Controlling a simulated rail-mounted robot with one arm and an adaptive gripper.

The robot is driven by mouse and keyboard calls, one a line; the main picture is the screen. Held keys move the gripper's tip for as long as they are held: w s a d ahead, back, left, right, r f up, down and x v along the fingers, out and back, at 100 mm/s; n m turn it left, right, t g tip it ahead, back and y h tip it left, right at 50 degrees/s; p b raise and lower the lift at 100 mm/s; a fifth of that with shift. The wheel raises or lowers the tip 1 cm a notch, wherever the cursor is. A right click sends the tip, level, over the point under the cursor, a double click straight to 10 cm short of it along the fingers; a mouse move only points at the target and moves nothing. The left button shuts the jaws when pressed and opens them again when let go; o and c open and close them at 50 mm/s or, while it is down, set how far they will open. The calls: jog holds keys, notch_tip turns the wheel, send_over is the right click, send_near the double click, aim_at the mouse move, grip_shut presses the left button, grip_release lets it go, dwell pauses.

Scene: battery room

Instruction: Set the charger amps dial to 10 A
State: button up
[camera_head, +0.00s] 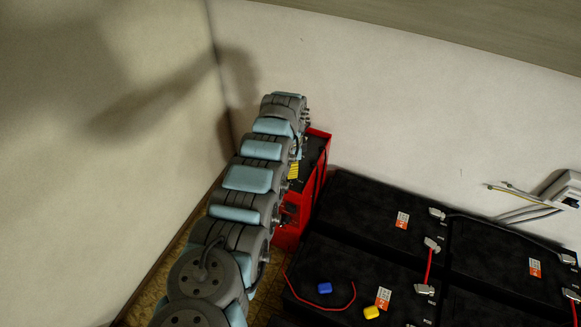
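The charger appears to be the red box (316,190) with a black top, in the corner of the room left of the black batteries. My arm reaches over it from the lower left and covers much of it. A yellow marking (293,171) shows on the box beside the arm. I cannot make out the amps dial or its setting. My gripper is not visible; the far end of my arm is above the box's back edge and hides whatever is beneath it.
Large black batteries (362,255) fill the lower right. A blue piece (325,288), a yellow piece (371,312) and a loose red wire (352,297) lie on the nearest one. A white wall unit (566,188) with grey cables is at the right edge. Walls close the left and back.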

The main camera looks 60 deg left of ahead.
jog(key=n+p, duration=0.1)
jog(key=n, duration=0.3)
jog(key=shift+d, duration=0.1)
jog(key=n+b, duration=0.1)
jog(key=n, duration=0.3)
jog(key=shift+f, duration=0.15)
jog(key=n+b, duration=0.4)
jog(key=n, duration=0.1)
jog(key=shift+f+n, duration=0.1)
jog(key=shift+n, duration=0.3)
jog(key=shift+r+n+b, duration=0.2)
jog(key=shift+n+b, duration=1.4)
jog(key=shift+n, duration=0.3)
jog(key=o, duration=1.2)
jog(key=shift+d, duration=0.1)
